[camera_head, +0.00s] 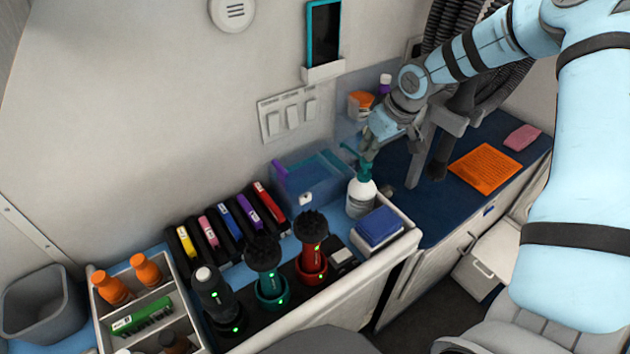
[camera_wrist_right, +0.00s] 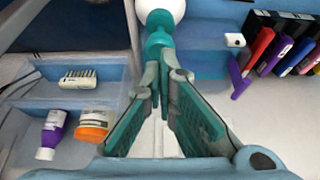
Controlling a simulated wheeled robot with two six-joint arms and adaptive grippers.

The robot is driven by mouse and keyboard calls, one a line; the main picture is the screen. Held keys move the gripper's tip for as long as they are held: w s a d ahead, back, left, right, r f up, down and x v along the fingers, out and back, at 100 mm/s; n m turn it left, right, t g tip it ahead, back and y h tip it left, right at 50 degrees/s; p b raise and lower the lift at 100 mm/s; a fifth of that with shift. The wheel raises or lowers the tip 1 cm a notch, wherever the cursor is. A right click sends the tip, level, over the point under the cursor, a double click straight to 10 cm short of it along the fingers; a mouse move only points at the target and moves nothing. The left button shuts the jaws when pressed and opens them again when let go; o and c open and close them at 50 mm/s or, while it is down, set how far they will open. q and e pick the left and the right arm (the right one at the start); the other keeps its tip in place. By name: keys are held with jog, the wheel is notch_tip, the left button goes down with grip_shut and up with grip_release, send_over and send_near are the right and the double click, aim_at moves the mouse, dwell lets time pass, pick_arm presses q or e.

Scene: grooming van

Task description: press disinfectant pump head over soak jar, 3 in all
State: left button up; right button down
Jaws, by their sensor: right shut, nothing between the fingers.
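The disinfectant bottle (camera_head: 361,198) is white with a teal pump head (camera_head: 351,152) and stands upright at the back right of the counter. Its teal collar (camera_wrist_right: 158,42) also shows in the right wrist view. A translucent blue tub (camera_head: 318,183), perhaps the soak jar, stands just left of the bottle, under the nozzle side. My right gripper (camera_head: 369,150) is shut and empty, pointing down right at the pump head. In the right wrist view the fingertips (camera_wrist_right: 161,85) hide part of the pump; I cannot tell whether they touch it. My left gripper is not in view.
A blue box (camera_head: 378,227) sits in front of the bottle. Clippers in lit docks (camera_head: 270,290) and coloured cases (camera_head: 228,222) fill the counter to the left. An orange-lidded jar (camera_head: 361,102) is behind my gripper. An orange sheet (camera_head: 484,168) lies on the blue top at right.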

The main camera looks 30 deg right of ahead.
jog(key=shift+s+f+b, duration=0.1)
jog(key=shift+f+b, duration=0.85)
jog(key=shift+f, duration=0.4)
jog(key=shift+r, duration=0.2)
jog(key=shift+r+p, duration=1.25)
jog(key=shift+r, duration=0.05)
notch_tip(320, 180, up, 6)
jog(key=p, duration=0.5)
